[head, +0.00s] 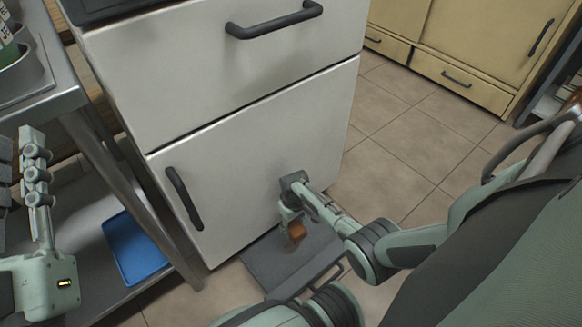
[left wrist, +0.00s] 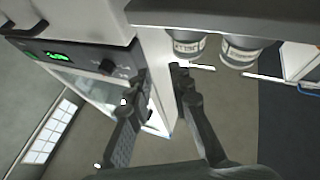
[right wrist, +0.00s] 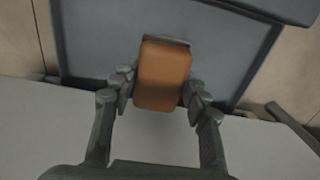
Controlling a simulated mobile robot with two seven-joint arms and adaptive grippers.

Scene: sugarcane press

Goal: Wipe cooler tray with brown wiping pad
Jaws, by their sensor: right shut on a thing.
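The brown wiping pad (head: 297,231) is held between the fingers of my right gripper (head: 292,208), low in front of the white cooler. In the right wrist view the pad (right wrist: 164,75) sits between both fingertips (right wrist: 160,88), with the dark grey cooler tray (right wrist: 95,45) behind it. In the head view the flat tray (head: 262,258) lies low at the cooler's foot. The pad overlaps the tray; I cannot tell whether they touch. My left gripper (head: 20,150) is at the far left; in the left wrist view its fingers (left wrist: 160,78) are apart and empty.
The white cooler (head: 250,130) has two dark handles. A metal table (head: 75,100) with a lower shelf stands at left, a blue tray (head: 135,247) on that shelf. Yellow cabinets (head: 470,50) stand at the back right. Tiled floor (head: 400,150) between is clear.

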